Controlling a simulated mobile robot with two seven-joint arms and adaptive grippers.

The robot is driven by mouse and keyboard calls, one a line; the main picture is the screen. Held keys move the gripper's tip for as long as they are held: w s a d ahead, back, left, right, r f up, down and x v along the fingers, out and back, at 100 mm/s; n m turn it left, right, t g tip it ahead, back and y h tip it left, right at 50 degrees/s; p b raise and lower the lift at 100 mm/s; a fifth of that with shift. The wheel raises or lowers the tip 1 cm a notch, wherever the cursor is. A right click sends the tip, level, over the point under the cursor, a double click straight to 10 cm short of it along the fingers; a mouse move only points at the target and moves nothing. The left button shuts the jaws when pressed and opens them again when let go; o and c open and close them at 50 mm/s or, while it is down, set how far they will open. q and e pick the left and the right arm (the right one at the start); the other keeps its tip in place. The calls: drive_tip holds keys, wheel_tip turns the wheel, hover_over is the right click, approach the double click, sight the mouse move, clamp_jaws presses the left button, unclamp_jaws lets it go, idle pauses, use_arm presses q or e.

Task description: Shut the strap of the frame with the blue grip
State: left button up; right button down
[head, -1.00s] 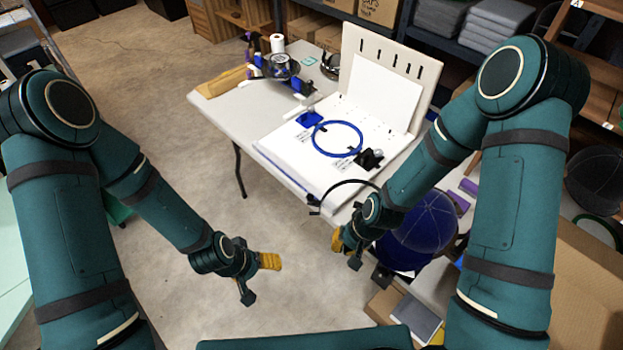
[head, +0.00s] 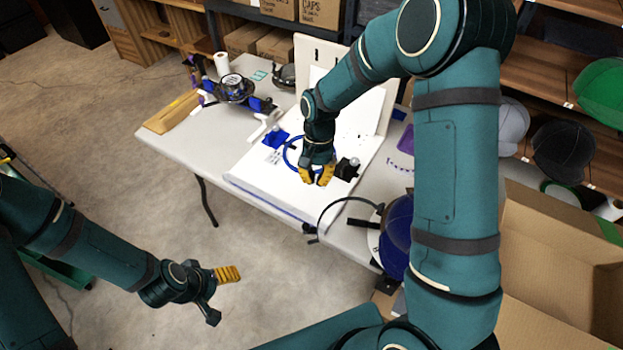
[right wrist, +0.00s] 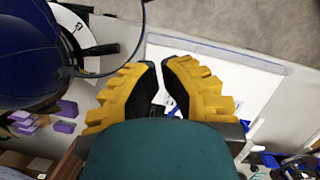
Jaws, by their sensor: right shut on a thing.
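A dark round frame (head: 235,88) with blue parts at its sides stands at the back left of the table. A blue ring (head: 290,155) lies on the white board, between a blue block (head: 275,139) and a black block (head: 347,168). I cannot tell which blue part is the task's grip, and no strap shows clearly on either. My right gripper (head: 317,178) points down over the ring's near edge and hides part of it. Its yellow fingers also show in the right wrist view (right wrist: 162,80); what they hold is hidden. My left gripper (head: 228,276) hangs over the floor, away from the table.
A thin black band (head: 340,202) arches over the table's near edge beside a blue cap (head: 397,237). The white board (head: 262,185) has an upright panel behind it. An open cardboard box (head: 560,240) stands at right.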

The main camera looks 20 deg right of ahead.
drive_tip(key=s+a+f, duration=0.3)
drive_tip(key=s+f, duration=0.1)
drive_tip(key=f, duration=0.4)
drive_tip(key=shift+s+b, duration=0.3)
drive_tip(key=shift+b, duration=0.1)
drive_tip(key=shift+s, duration=0.15)
